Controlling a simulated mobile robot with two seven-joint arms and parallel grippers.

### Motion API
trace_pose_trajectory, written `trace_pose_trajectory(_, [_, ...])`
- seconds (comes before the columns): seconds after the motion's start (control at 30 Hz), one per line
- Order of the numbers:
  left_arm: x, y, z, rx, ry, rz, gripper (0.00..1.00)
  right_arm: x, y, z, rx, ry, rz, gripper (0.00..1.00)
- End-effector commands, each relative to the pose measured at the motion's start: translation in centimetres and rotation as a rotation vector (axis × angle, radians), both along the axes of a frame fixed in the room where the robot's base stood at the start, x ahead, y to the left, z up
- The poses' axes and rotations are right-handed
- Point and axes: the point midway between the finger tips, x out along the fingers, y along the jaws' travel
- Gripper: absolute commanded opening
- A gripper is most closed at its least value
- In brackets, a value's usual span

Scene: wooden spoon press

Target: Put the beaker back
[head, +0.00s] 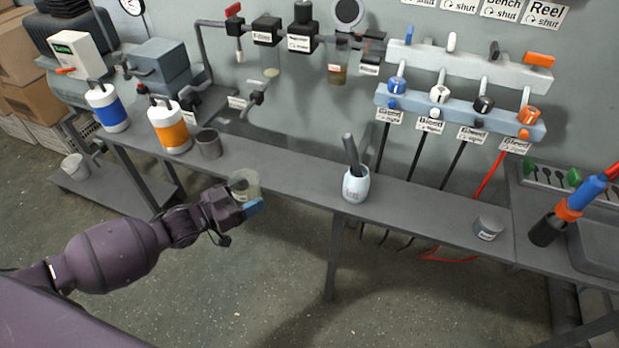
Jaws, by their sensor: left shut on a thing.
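A small clear beaker (246,181) with a yellowish tint is in the head view, left of the middle. My left gripper (243,196) is shut on it, and the fingers hide its lower part. The beaker looks roughly upright. In the picture it overlaps the front edge of the long grey bench (290,178); I cannot tell whether it touches the bench. My right gripper is not in view.
A dark grey cup (208,144), an orange-and-white canister (170,128) and a blue-and-white canister (107,108) stand on the bench's left part. A white cup (355,185) with dark-handled tools stands mid-bench. A grey tin (488,228) stands farther right. Bench stretches between them are clear.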

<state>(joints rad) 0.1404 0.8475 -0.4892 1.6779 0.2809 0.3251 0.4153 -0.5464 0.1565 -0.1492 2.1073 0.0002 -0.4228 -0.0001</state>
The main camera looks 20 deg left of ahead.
Motion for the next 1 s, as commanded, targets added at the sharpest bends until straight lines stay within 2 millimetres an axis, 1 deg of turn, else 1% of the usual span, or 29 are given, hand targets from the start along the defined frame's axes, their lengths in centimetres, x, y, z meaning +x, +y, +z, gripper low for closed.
trace_pose_trajectory(0.03, [0.1,0.5,-0.6,0.002,0.003,-0.003,0.42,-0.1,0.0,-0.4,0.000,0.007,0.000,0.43])
trace_pose_trajectory(0.17, [0.9,0.4,-0.6,-0.002,-0.002,-0.006,0.42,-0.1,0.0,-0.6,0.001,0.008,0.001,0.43])
trace_pose_trajectory(0.27, [2.3,-0.6,-0.5,-0.003,-0.005,-0.006,0.42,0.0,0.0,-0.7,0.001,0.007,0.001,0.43])
trace_pose_trajectory(0.7, [9.5,-5.8,-0.7,-0.001,-0.001,-0.006,0.43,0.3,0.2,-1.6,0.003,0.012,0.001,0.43])
trace_pose_trajectory(0.83, [11.0,-6.8,-0.7,-0.001,-0.001,-0.005,0.43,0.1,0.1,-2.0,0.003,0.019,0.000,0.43])
trace_pose_trajectory(1.0, [11.8,-7.3,-0.6,-0.001,-0.002,-0.004,0.43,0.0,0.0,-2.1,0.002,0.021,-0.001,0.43])
